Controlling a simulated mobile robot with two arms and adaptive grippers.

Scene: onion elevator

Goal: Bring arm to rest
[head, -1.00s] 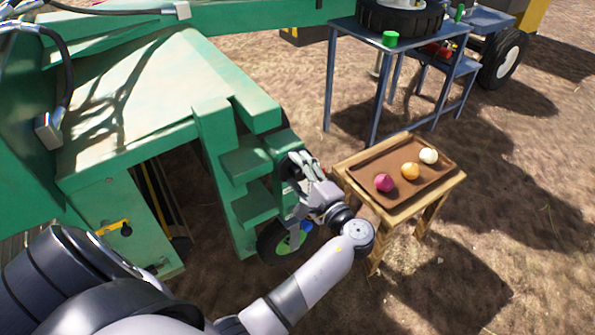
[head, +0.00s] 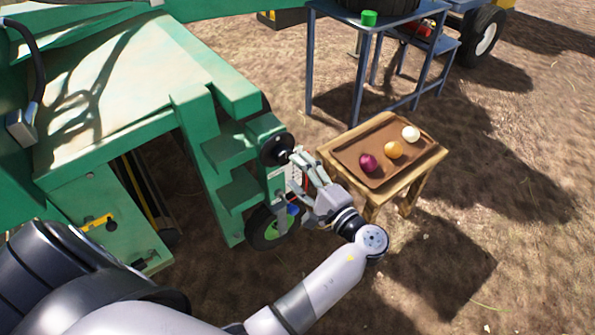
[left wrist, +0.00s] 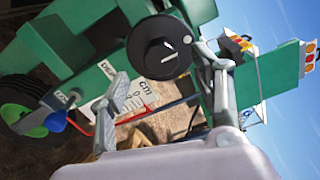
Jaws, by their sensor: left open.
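My left gripper (head: 300,158) is open and empty, beside the round black knob (head: 275,149) on the side of the green machine (head: 208,125). In the left wrist view the knob (left wrist: 160,47), with a white mark on its face, appears beyond and between the spread fingers of the left gripper (left wrist: 158,72). A small gap seems to separate the fingers from the knob, though the exact distance is hard to tell. My left arm reaches in from the bottom. My right gripper is not in view.
A wooden table (head: 405,182) with a brown tray (head: 378,180) holding purple, orange and white onions stands just right of the gripper. A blue metal table (head: 340,30) stands behind it. The machine's wheel (head: 262,232) is below the gripper. Bare ground lies lower right.

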